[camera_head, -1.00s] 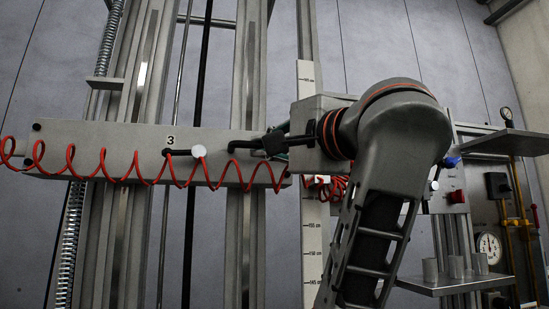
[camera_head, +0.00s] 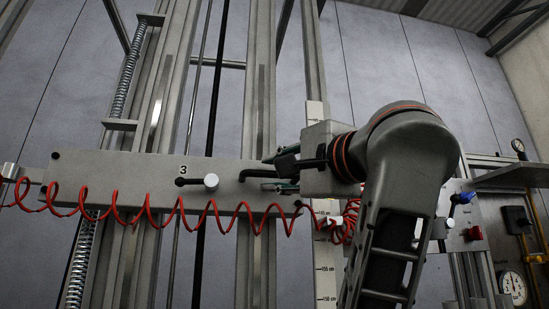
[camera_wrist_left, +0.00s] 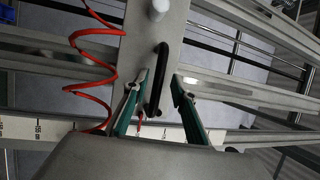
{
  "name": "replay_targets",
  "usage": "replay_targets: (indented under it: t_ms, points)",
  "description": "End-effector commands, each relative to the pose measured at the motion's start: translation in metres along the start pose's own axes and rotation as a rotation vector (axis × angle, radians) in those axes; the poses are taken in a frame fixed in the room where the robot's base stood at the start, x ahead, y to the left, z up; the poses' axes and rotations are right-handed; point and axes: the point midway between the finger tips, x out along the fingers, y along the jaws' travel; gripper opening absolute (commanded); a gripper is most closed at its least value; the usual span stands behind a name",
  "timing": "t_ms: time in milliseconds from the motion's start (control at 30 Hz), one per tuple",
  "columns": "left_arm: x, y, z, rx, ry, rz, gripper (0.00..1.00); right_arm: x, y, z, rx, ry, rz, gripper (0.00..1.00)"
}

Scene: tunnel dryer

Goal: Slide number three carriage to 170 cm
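The number three carriage (camera_head: 130,185) is a grey horizontal beam marked 3, spanning upright rails in the head view. It carries a white-ended black lever (camera_head: 211,182) and a black handle (camera_head: 258,173) near its right end. The handle also shows in the left wrist view (camera_wrist_left: 161,62). My left gripper (camera_head: 276,172) is at this handle. In the left wrist view its green-sided fingers (camera_wrist_left: 160,82) stand apart, one on each side of the handle, with gaps visible. A white centimetre scale (camera_head: 325,272) stands upright behind, partly hidden by my arm. My right gripper is out of view.
A red coiled cord (camera_head: 147,211) hangs along the carriage front. A control box with a red knob (camera_head: 475,233) and a blue-handled part (camera_head: 463,197) stands at right, near a round gauge (camera_head: 512,284). A spring (camera_head: 128,65) runs along the left rail.

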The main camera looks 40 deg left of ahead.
Motion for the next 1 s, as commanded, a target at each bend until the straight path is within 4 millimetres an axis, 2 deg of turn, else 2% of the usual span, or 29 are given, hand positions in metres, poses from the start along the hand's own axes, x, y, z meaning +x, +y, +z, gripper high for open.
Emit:
replay_targets:
  t_ms: [300,500,700,1000]
  points:
    - [0.009,-0.054,-0.002,0.0,-0.002,-0.002,0.26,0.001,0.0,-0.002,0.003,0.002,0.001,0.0]
    - [0.013,-0.083,-0.003,0.0,-0.004,-0.004,0.26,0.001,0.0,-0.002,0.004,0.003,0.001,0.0]
    - [0.015,-0.096,-0.003,0.0,-0.004,-0.005,0.26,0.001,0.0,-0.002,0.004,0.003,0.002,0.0]
    - [0.016,-0.097,-0.003,-0.001,-0.005,-0.006,0.26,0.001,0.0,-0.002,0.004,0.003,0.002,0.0]
